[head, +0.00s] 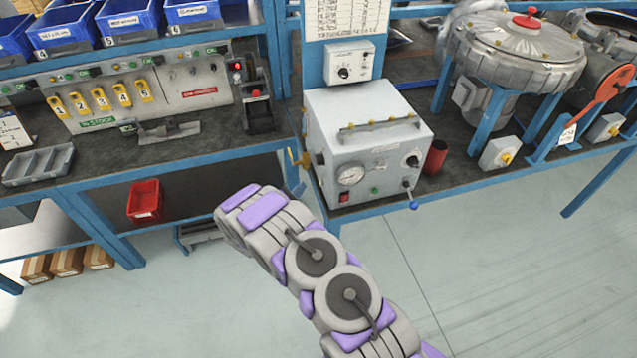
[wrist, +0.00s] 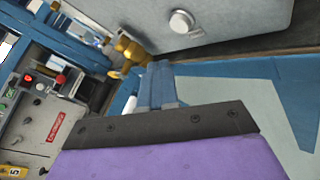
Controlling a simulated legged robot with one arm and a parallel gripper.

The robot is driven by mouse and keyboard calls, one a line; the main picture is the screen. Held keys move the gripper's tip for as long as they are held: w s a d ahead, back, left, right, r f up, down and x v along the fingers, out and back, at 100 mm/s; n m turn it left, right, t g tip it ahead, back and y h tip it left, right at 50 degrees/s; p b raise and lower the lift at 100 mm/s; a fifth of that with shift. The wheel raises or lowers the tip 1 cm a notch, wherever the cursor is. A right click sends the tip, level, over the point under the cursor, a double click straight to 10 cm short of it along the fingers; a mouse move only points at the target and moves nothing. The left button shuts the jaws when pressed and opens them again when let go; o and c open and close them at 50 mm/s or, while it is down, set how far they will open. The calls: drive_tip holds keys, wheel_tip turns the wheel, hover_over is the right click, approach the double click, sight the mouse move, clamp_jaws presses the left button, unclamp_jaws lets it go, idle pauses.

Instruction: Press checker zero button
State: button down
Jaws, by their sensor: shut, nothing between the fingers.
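No label reading "zero" is legible, so I cannot tell which control is the checker's zero button. A dark stand with red-topped parts (head: 256,104) is on the left bench. Beside it is a grey panel with a red label (head: 215,80); in the wrist view that panel (wrist: 50,108) is at the left, with small red and white round controls near it. A grey box with a gauge (head: 365,150) stands right of the stand; its side with a pale knob (wrist: 183,22) tops the wrist view. My gripper (wrist: 156,76) is shut and empty, below this box and apart from it.
A yellow valve handle (wrist: 128,50) is close to my gripper, beyond the fingertips. A blue bench rail (head: 170,163) runs along the front. Open floor (head: 500,270) lies at right.

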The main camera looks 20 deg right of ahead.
drive_tip(key=shift+d+b, duration=0.3)
drive_tip(key=shift+d, duration=1)
drive_tip(key=shift+d, duration=0.1)
idle(1.0)
drive_tip(key=shift+d+r, duration=0.1)
drive_tip(key=shift+d, duration=0.3)
drive_tip(key=shift+d+b, duration=0.35)
drive_tip(key=shift+b, duration=0.1)
idle(0.6)
drive_tip(key=shift+a, duration=0.8)
drive_tip(key=shift+a, duration=0.1)
drive_tip(key=shift+a+p, duration=0.3)
drive_tip(key=shift+a, duration=2.1)
